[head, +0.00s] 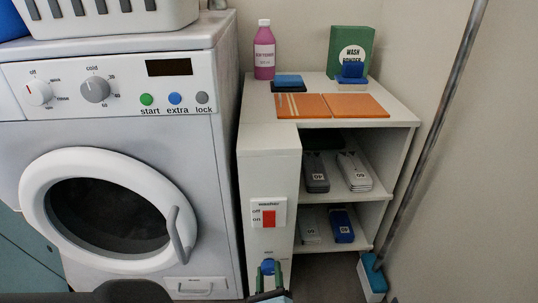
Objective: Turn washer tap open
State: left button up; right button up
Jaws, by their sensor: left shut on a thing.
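The blue washer tap (268,266) is a small round knob low on the white front panel of the shelf unit, right of the washing machine. A small label above it is too small to read. My left gripper (268,271) comes up from the bottom edge. Its green fingers stand on either side of the blue knob and are shut on it. The fingers and the bottom edge hide part of the tap, so I cannot tell its exact turn. My right gripper is not in view.
A washer switch (268,217) with a red rocker sits above the tap. The washing machine (219,240) with its round door (35,200) stands at left. Shelves (345,199) hold grey and blue items. A mop (374,275) leans at right.

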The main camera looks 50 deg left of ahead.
pick_arm(q)
jog(key=o, duration=1)
jog(key=shift+d, duration=0.1)
jog(key=p+v, duration=0.1)
jog(key=v, duration=0.6)
jog(key=shift+s+d, duration=0.25)
jog(key=shift+d, duration=0.05)
